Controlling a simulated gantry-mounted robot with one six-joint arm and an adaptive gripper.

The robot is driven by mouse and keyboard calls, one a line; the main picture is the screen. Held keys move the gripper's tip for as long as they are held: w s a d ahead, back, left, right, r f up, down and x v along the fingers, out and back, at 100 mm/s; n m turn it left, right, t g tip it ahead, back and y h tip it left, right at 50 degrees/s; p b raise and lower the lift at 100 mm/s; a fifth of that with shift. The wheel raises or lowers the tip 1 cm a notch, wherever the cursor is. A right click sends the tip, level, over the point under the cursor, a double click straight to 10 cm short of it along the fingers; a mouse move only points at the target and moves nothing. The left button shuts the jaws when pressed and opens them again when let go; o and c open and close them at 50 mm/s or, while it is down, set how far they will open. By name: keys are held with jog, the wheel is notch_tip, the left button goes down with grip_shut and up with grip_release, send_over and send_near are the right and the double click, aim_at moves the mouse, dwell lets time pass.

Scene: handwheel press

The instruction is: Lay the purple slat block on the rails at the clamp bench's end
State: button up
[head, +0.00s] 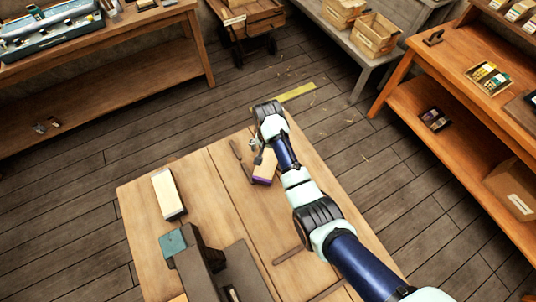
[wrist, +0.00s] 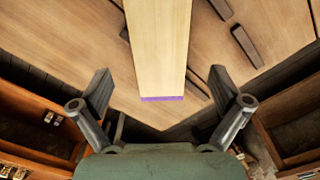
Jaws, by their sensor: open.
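The purple slat block (head: 266,166) is a long pale wooden block with a purple end, lying on the clamp bench (head: 215,185) near its far edge. In the wrist view the block (wrist: 160,45) runs away from me, its purple-edged end toward me. My gripper (wrist: 160,86) is open, one finger to each side of the block's near end and apart from it. In the head view my gripper (head: 260,148) is over the bench's far end, partly hidden by my wrist. Dark strips, perhaps rails (head: 241,160), lie on the bench; one also shows in the wrist view (wrist: 246,46).
A second pale block (head: 167,192) with a dark end lies at the bench's left. A dark clamp (head: 200,270) and a teal block (head: 172,243) are at the front left. Shelving (head: 460,130) stands right; the floor beyond the bench is mostly clear.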

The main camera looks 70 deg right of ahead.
aim_at(268, 159)
notch_tip(268, 159, up, 6)
jog(key=shift+f, duration=0.1)
dwell(0.4)
jog(key=w+a+r+n+t+h, duration=0.1)
jog(key=w+a+r+n+t, duration=0.3)
jog(key=w+a, duration=0.5)
jog(key=w+a+r+n+t+h, duration=0.2)
jog(key=w+a+r+n, duration=0.35)
jog(key=a, duration=0.45)
jog(key=s+a+r+n+t+y, duration=0.1)
jog(key=a+r+n+t, duration=0.2)
jog(key=a+r, duration=0.4)
jog(key=s+a+r+n+t+y, duration=0.1)
jog(key=a+r+n, duration=0.4)
jog(key=a, duration=0.9)
notch_tip(268, 159, up, 2)
jog(key=t+y, duration=0.1)
jog(key=t, duration=0.1)
jog(key=shift+s+a+t, duration=0.15)
jog(key=shift+a+t, duration=0.2)
jog(key=shift+t, duration=0.05)
jog(key=shift+s+d, duration=0.1)
